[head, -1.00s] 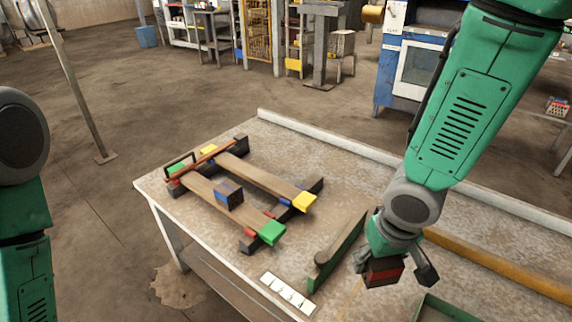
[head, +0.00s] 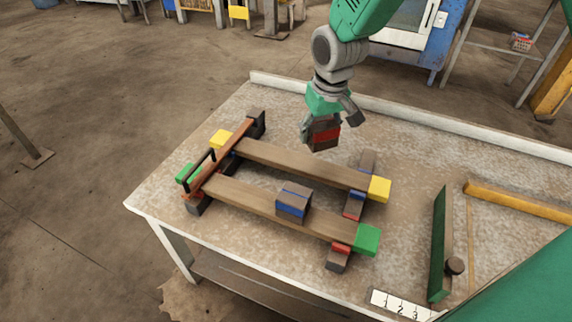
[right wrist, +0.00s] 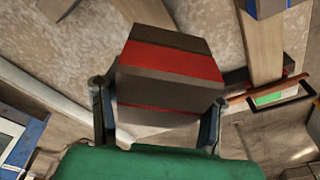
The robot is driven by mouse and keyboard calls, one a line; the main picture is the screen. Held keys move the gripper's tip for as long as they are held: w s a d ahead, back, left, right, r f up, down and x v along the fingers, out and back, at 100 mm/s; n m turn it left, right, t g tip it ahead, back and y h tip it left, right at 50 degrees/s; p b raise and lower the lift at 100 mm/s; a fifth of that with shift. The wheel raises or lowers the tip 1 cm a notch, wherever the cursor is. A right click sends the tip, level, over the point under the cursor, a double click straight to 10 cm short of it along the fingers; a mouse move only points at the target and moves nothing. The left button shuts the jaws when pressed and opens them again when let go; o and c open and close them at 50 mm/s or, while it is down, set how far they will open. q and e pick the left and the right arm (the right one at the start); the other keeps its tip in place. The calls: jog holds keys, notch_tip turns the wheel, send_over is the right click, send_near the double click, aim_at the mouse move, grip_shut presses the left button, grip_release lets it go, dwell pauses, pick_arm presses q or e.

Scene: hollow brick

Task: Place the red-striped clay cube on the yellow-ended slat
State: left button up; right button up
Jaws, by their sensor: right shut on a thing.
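The red-striped clay cube (head: 323,134) is dark brown with a red band. My right gripper (head: 329,126) is shut on it and holds it in the air above the far side of the yellow-ended slat. The cube also fills the middle of the right wrist view (right wrist: 171,74), between the two fingers (right wrist: 157,108). The yellow-ended slat (head: 300,165) is a wooden board with yellow ends, lying across supports on the table; its top looks bare. My left gripper is not in view.
A green-ended slat (head: 240,197) lies parallel in front, bearing a blue-striped cube (head: 293,201). A reddish bar with a black handle (head: 217,162) crosses the slats' left ends. A green-sided board (head: 440,245) and a numbered strip (head: 402,305) lie at the right.

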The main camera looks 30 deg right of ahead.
jog(key=shift+w+d, duration=0.5)
jog(key=shift+w, duration=0.25)
jog(key=shift+w+d+f+b, duration=0.1)
jog(key=shift+d+f+b, duration=0.1)
jog(key=shift+f+b, duration=0.1)
jog(key=b, duration=0.2)
send_over(313, 163)
jog(key=f, duration=0.5)
jog(key=shift+d+f, duration=0.25)
jog(key=shift+d, duration=0.05)
jog(key=shift+a+f, duration=0.2)
jog(key=shift+f, duration=0.05)
jog(key=f, duration=0.1)
jog(key=f+b, duration=0.1)
jog(key=f, duration=0.1)
jog(key=shift+s+a, duration=0.2)
jog(key=shift+d, duration=0.35)
jog(key=o, duration=1.2)
jog(key=shift+d, duration=0.1)
jog(key=shift+c, duration=0.2)
jog(key=shift+a+r, duration=0.1)
jog(key=shift+a, duration=0.2)
